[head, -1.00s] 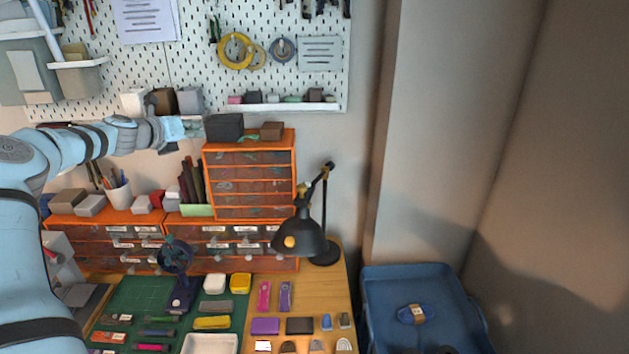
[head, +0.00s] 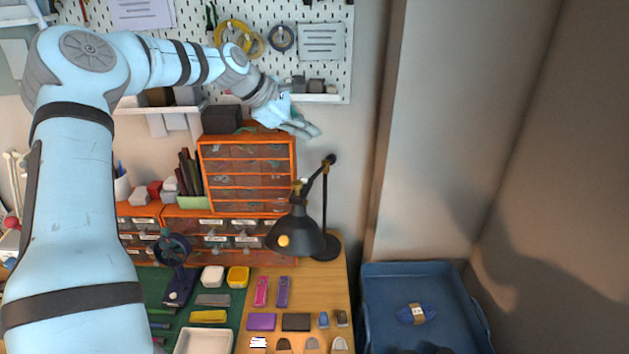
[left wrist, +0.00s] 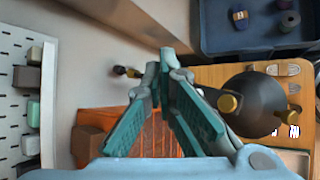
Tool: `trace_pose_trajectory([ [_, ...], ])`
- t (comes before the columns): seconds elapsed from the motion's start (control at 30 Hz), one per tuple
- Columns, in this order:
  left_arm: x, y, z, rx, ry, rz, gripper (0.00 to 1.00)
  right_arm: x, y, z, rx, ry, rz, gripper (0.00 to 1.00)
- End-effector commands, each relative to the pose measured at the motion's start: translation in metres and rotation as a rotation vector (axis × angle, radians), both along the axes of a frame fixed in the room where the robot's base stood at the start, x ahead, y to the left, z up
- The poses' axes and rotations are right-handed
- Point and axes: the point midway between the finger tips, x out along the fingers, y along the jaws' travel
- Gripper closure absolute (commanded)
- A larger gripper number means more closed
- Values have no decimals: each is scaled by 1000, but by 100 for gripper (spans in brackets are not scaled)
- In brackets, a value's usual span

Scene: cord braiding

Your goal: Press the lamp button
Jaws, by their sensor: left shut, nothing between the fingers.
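The black desk lamp (head: 297,232) stands at the back right of the wooden table, with its shade tilted down. A round gold button (head: 284,241) shows on the shade's near side. In the left wrist view the lamp shade (left wrist: 258,108) is at the right, with gold knobs on it. My left gripper (head: 311,131) is shut and empty, in the air above and behind the lamp, near the top of the orange drawer cabinet. In the left wrist view its fingers (left wrist: 166,58) meet at the tips, left of the lamp and apart from it. My right gripper is not in view.
The orange drawer cabinet (head: 248,170) stands left of the lamp, with a dark box on top. A pegboard (head: 330,75) with a shelf is behind my arm. A blue bin (head: 375,310) is at the right. Small items cover the table's front. The wall behind the lamp is clear.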

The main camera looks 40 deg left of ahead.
Motion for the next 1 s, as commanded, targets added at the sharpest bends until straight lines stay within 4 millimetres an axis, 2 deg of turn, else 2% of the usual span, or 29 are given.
trace_pose_trajectory([
  [0.17,0,1,0,1,-1,2,100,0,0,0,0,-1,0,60],
  [0.37,2,-2,-12,2,0,-3,100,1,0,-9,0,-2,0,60],
  [0.8,1,0,-76,3,-1,1,100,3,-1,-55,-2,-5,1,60],
  [1.0,2,-1,-90,3,-1,-1,100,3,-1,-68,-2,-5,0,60],
])
